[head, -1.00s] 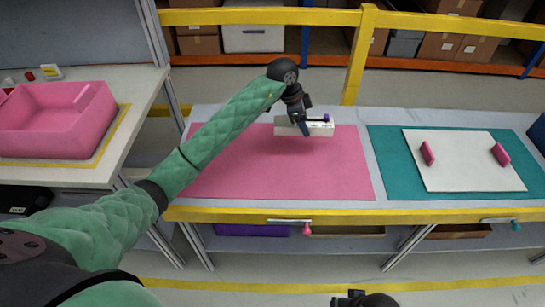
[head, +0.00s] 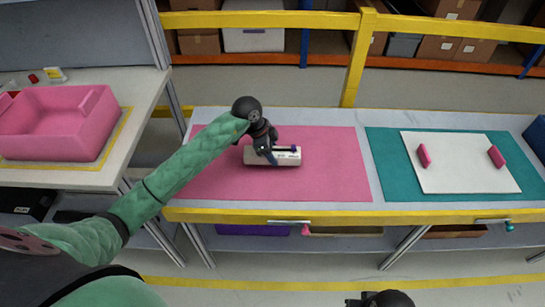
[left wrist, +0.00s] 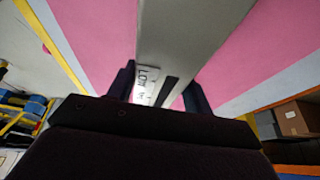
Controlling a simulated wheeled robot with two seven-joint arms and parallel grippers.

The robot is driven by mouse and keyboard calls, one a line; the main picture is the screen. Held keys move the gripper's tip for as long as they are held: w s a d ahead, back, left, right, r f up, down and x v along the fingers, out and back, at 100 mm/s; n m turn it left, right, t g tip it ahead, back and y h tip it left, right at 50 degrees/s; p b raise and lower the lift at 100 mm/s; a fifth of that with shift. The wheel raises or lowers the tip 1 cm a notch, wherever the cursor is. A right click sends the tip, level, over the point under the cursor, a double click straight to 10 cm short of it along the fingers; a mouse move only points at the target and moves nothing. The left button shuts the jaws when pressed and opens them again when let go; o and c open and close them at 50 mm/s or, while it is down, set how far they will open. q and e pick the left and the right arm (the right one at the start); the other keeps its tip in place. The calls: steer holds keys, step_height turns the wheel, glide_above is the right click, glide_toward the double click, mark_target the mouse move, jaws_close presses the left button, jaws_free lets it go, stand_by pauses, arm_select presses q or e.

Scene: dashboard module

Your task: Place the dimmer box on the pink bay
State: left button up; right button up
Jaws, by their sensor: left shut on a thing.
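The dimmer box (head: 285,157) is a slim white box with a dark slot and a small purple knob on top. My left gripper (head: 267,156) is shut on it, over the middle of the pink bay (head: 325,180), a flat pink mat on the bench. In the left wrist view the box (left wrist: 185,45), with printed lettering, lies between the two dark fingers (left wrist: 163,90). I cannot tell whether its underside touches the mat. Of my right arm, only a dark end piece (head: 380,299) shows at the bottom edge; its fingers are not clear.
A teal mat (head: 390,180) at right carries a white board (head: 455,175) with two pink handles. A pink bin (head: 60,130) stands on the left table. A yellow rail post (head: 357,60) rises behind the bench. The pink mat around the box is clear.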

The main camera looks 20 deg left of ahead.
arm_select(q)
step_height(320, 180, down, 2)
steer(key=shift+f+p, duration=0.15)
steer(key=shift+p, duration=0.15)
steer(key=shift+f, duration=0.35)
arm_select(e)
steer(key=shift+d+r, duration=0.3)
steer(key=shift+d, duration=0.05)
arm_select(q)
steer(key=o, duration=1.1)
arm_select(e)
steer(key=shift+w, duration=0.1)
